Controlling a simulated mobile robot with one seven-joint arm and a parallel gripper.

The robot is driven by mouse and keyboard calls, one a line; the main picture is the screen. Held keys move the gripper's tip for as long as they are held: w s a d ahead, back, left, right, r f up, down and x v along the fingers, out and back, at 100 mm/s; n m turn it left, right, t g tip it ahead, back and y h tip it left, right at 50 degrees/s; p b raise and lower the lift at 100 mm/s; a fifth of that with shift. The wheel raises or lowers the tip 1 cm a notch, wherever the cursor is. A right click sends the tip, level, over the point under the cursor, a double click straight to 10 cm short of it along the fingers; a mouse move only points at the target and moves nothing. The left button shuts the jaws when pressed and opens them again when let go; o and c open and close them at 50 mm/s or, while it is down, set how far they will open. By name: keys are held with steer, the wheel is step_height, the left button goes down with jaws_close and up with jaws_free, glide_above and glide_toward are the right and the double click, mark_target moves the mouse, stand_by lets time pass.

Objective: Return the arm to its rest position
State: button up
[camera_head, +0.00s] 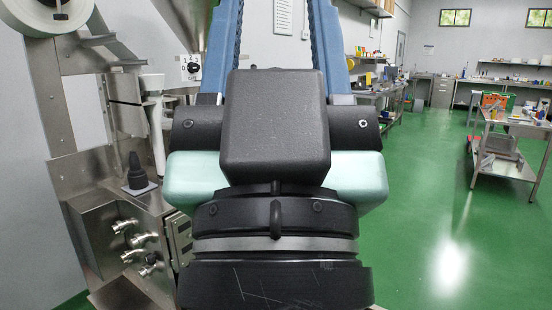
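A black block-shaped part of my own arm (275,130) fills the middle of the head view. Pale green pads flank it, and a black ringed joint lies below it. Two blue links rise behind it to the top edge of the picture. My gripper does not show, so its fingers and anything they may hold are unseen.
A steel packing machine (90,220) with a white reel (45,12) and a dial stands close on the left. A steel table (505,150) with goods stands at the right. Benches line the back wall. The green floor (440,240) between is clear.

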step_height(320, 180, up, 17)
steer(key=p, duration=1.4)
steer(key=shift+p, duration=0.3)
